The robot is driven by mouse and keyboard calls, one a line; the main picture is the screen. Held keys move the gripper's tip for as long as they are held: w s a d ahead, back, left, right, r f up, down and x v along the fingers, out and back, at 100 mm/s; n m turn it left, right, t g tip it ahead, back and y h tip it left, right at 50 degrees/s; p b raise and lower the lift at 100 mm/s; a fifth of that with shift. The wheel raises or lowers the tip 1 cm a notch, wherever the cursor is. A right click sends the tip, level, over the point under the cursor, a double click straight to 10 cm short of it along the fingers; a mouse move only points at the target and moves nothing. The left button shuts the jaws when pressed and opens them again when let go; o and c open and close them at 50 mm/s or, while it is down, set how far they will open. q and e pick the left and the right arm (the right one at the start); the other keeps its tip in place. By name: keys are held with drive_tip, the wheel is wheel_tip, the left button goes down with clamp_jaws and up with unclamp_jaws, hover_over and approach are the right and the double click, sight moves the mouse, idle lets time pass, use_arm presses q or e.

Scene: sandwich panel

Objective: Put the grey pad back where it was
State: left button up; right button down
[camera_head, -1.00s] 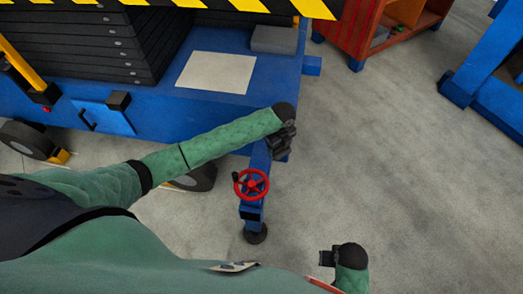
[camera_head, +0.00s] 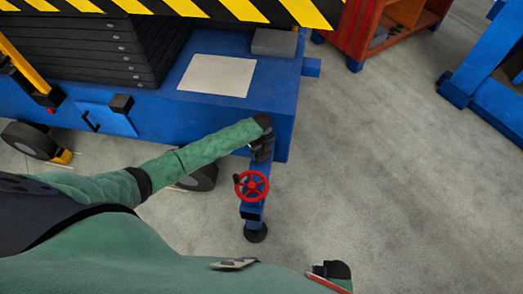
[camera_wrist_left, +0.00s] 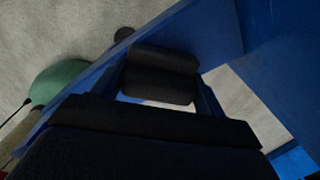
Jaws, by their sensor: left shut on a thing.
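A flat grey block (camera_head: 274,42), the likeliest grey pad, lies on the blue platform (camera_head: 272,85) near its right end. A pale square sheet (camera_head: 217,75) lies flat to its left. My left gripper (camera_head: 262,150) is at the platform's front right corner, over the top of the blue outrigger leg (camera_head: 253,211), well apart from the grey block. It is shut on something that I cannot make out. In the left wrist view its dark fingers (camera_wrist_left: 160,75) show close together, with blue metal around. My right gripper (camera_head: 325,268) shows only partly at the bottom.
A red handwheel (camera_head: 252,185) sits on the outrigger leg just below my left gripper. A black-and-yellow striped edge (camera_head: 250,10) overhangs the platform at the back. A red shelf (camera_head: 385,25) stands behind.

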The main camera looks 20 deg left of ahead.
use_arm(q)
drive_tip(key=shift+f, duration=0.2)
use_arm(e)
drive_tip(key=shift+f, duration=0.15)
use_arm(q)
drive_tip(key=o, duration=0.9)
drive_tip(key=shift+f, duration=0.1)
drive_tip(key=shift+o, duration=0.2)
drive_tip(key=shift+r, duration=0.25)
wheel_tip(320, 180, up, 12)
drive_tip(key=b, duration=0.2)
use_arm(e)
wheel_tip(320, 180, up, 9)
drive_tip(key=w+a, duration=0.1)
drive_tip(key=w, duration=0.1)
drive_tip(key=shift+w+a+f, duration=0.15)
use_arm(q)
drive_tip(key=shift+f, duration=0.15)
